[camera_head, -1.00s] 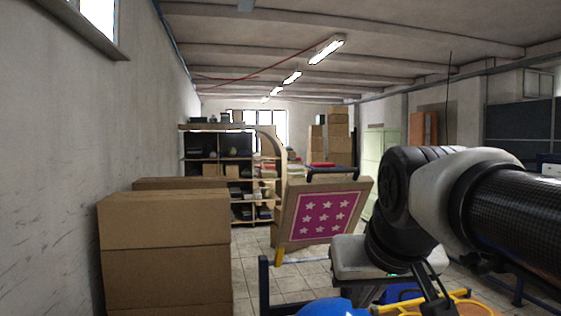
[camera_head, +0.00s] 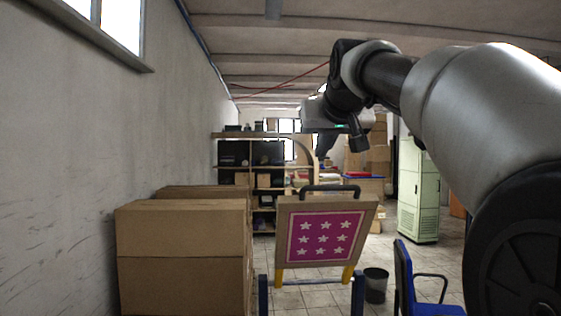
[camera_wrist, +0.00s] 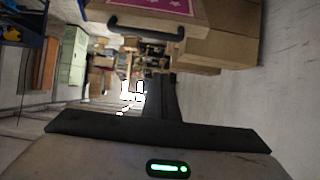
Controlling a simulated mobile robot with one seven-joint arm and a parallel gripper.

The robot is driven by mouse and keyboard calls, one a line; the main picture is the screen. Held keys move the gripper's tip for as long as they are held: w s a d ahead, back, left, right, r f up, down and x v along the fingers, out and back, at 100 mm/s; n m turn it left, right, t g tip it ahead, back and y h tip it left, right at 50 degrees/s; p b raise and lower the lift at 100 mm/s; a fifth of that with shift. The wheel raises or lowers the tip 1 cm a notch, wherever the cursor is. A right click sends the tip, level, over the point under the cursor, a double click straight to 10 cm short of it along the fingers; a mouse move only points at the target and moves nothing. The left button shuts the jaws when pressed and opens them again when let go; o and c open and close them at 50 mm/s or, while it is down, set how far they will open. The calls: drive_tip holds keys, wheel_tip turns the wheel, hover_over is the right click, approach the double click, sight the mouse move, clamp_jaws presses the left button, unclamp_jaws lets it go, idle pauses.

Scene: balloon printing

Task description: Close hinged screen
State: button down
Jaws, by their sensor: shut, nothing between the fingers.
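The hinged screen (camera_head: 325,236) is a wooden frame with a magenta panel of white stars. It stands raised and tilted, with a dark handle (camera_head: 330,189) on its top edge. In the wrist view, part of the screen (camera_wrist: 190,10) and its handle (camera_wrist: 145,29) show at the top. My gripper (camera_head: 322,153) appears above the handle in the head view, apart from it. Its dark fingers (camera_wrist: 162,88) are together and hold nothing.
Stacked cardboard boxes (camera_head: 184,255) stand left of the screen along the wall. A blue chair (camera_head: 404,280) and a dark bin (camera_head: 375,286) are to the right. A pale green cabinet (camera_head: 419,192) and shelves (camera_head: 232,160) stand behind. Open tiled floor lies between.

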drive_tip(key=p+x, duration=0.1)
drive_tip(key=x, duration=0.7)
drive_tip(key=shift+w+f, duration=0.1)
drive_tip(key=shift+w, duration=0.05)
drive_tip(key=shift+s+f, duration=0.8)
drive_tip(key=shift+f, duration=0.3)
drive_tip(key=shift+s+f, duration=0.4)
drive_tip(key=shift+f, duration=0.05)
